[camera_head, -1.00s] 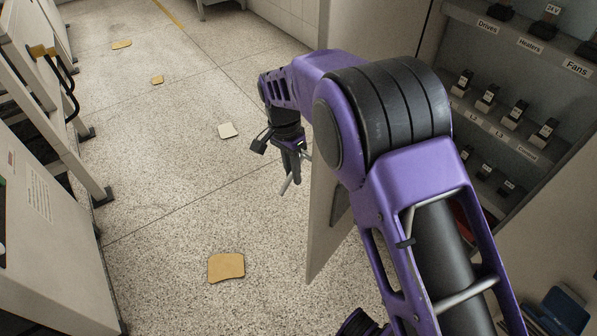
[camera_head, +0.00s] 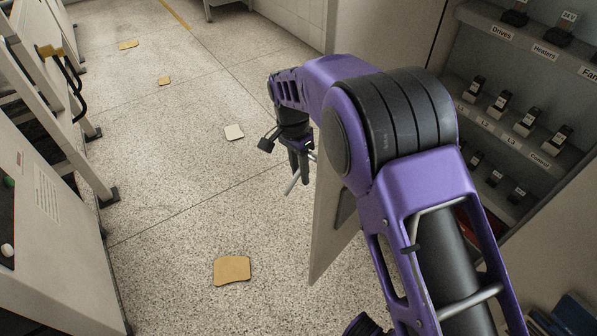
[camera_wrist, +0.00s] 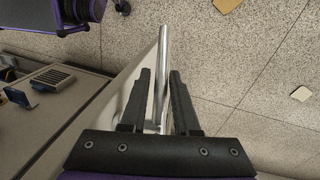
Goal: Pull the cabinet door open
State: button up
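The grey cabinet door (camera_head: 329,222) stands swung out from the cabinet, partly hidden behind my arm in the head view. In the wrist view its edge (camera_wrist: 134,77) runs beside my gripper. A round metal bar handle (camera_wrist: 162,62) lies lengthwise between my two fingers, and its end (camera_head: 291,184) sticks out below the gripper in the head view. My gripper (camera_wrist: 160,73) has its black fingers apart, one on each side of the bar, with narrow gaps visible. It also shows in the head view (camera_head: 300,178), pointing down. Whether a finger touches the bar is unclear.
The open cabinet (camera_head: 458,62) at right holds labelled shelves with several switches. Loose sheets, including a tan one (camera_head: 231,270), lie on the otherwise clear floor.

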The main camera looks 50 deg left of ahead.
jog(key=shift+o, duration=1)
jog(key=shift+s, duration=0.15)
notch_tip(320, 180, up, 17)
jog(key=a+p, duration=0.2)
jog(key=shift+a, duration=0.35)
